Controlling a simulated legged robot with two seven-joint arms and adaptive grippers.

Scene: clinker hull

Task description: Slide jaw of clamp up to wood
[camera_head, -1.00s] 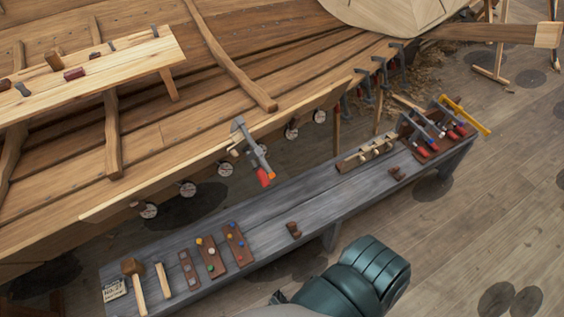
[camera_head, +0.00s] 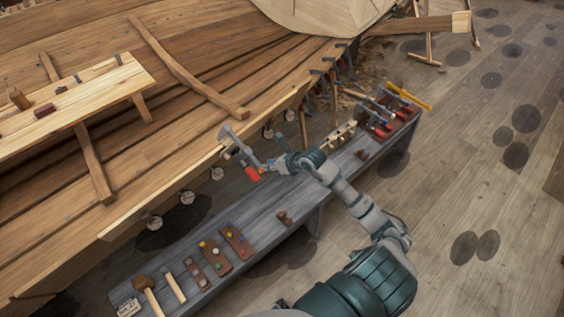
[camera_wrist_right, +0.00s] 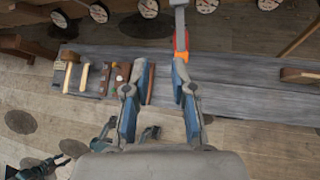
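The clamp (camera_head: 237,145) hangs on the lower plank edge of the hull, its grey bar slanting down to a red handle (camera_head: 252,174). In the right wrist view its grey bar (camera_wrist_right: 180,22) and orange part (camera_wrist_right: 181,56) show at the right finger's tip. My right gripper (camera_head: 280,164) is just right of the clamp in the head view. In the right wrist view my right gripper (camera_wrist_right: 161,76) is open, with nothing clearly between its fingers. The jaw's gap to the wood is too small to tell. A dark teal part at the wrist view's lower left may be my left gripper.
A grey bench (camera_head: 265,205) runs below the hull (camera_head: 160,165). It carries mallets (camera_head: 147,290), trays of small parts (camera_head: 210,252) and more clamps (camera_head: 385,118) at its far end. Round weighted discs hang along the plank edge.

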